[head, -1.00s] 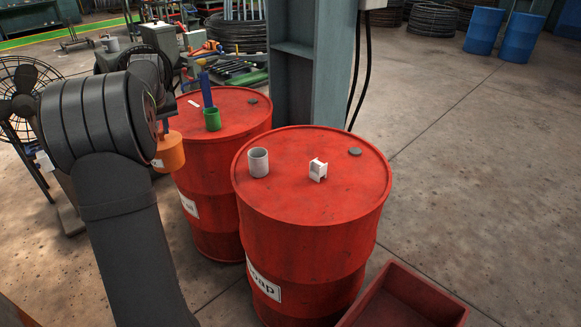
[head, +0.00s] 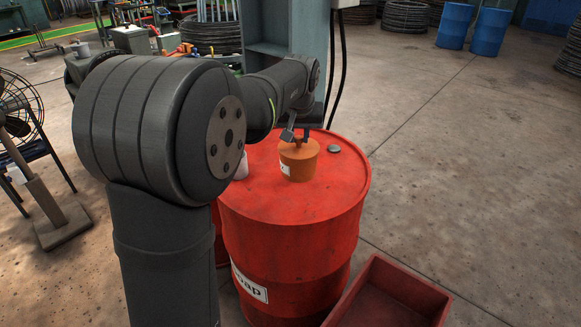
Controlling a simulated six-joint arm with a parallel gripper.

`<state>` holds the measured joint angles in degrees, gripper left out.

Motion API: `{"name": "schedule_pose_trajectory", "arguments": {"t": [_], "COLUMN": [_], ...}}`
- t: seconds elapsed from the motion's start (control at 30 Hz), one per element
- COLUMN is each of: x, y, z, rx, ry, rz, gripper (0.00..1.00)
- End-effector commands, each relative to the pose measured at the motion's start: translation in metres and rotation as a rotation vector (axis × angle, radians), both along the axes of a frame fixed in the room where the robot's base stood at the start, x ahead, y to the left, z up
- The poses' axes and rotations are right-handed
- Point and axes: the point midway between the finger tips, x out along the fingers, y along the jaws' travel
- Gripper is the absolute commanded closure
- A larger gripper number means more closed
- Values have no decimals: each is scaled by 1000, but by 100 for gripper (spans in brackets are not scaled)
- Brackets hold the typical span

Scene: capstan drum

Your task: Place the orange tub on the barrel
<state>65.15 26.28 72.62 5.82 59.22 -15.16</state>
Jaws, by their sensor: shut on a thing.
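The orange tub (head: 299,164) is upright, with a small knob on top and a white label on its left side. It shows against the top of the front red barrel (head: 290,222), but I cannot tell whether it touches the barrel top or hangs just above it. My gripper (head: 298,137) comes in from above and behind and is shut on the tub's knob. The white spool-like piece seen earlier on this barrel is hidden now, around where the tub shows.
A pale cup (head: 241,168) on the barrel is partly hidden by my arm. A dark grey disc (head: 334,149) lies right of the tub. The second barrel is mostly hidden behind my arm. A red open bin (head: 392,292) stands at front right. The barrel top's front is clear.

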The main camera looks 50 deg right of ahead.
Motion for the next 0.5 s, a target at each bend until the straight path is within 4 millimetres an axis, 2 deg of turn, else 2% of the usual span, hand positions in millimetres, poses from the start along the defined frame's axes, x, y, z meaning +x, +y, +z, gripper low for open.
{"name": "schedule_pose_trajectory", "arguments": {"t": [0.03,0.1,0.23,0.4,0.5], "x": [-16,-34,-59,-78,-76], "y": [-5,-9,-14,-17,-18], "z": [2,2,2,2,-2], "rx": [-3,-2,-2,-2,-1], "ry": [-1,-1,-1,-1,0], "rz": [-27,-57,-101,-132,-138], "gripper": [100,100,100,100,100]}}
